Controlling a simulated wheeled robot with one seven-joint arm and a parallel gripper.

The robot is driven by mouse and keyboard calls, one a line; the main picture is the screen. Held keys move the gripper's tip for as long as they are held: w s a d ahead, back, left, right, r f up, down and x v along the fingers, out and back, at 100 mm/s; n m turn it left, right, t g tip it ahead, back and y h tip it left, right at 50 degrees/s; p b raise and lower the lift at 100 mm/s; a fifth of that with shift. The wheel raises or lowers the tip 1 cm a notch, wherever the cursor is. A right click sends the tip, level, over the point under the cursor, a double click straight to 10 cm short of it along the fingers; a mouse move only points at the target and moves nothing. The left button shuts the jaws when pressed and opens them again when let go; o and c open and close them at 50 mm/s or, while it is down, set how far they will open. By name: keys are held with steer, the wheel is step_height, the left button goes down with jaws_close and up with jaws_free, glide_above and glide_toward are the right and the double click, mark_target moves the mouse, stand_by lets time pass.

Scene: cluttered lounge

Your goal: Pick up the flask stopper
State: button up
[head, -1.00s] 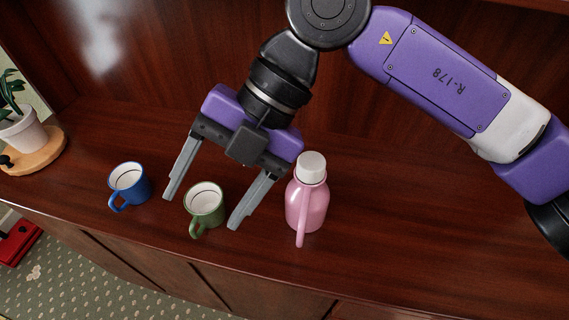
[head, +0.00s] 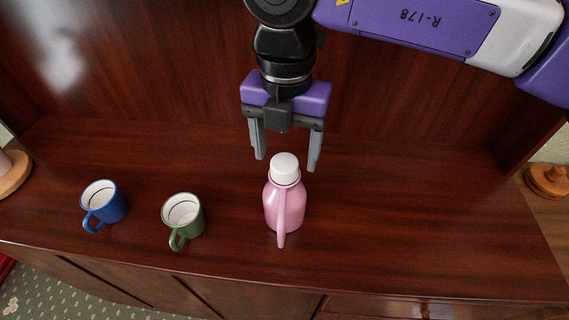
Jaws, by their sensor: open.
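The flask stopper (head: 285,167) is a white cap seated on top of the pink flask (head: 284,207). The flask stands upright on the wooden cabinet top, its handle towards the front. My gripper (head: 287,165) is open and empty, with its fingers pointing down. In the picture the fingertips lie to the left and right of the stopper, at about its level. The fingers look apart from the stopper, and I cannot tell how far behind or above it they are.
A green mug (head: 183,217) and a blue mug (head: 103,205) stand left of the flask. The cabinet top (head: 400,230) is clear to the right. A wooden back panel rises behind my gripper. A round wooden object (head: 548,180) is at the far right.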

steer(key=shift+f, duration=1.25)
jaws_close()
steer(key=shift+r, duration=0.15)
step_height(320, 180, up, 19)
steer(key=b, duration=0.1)
step_height(320, 180, up, 5)
steer(key=p, duration=0.3)
glide_above(285, 160)
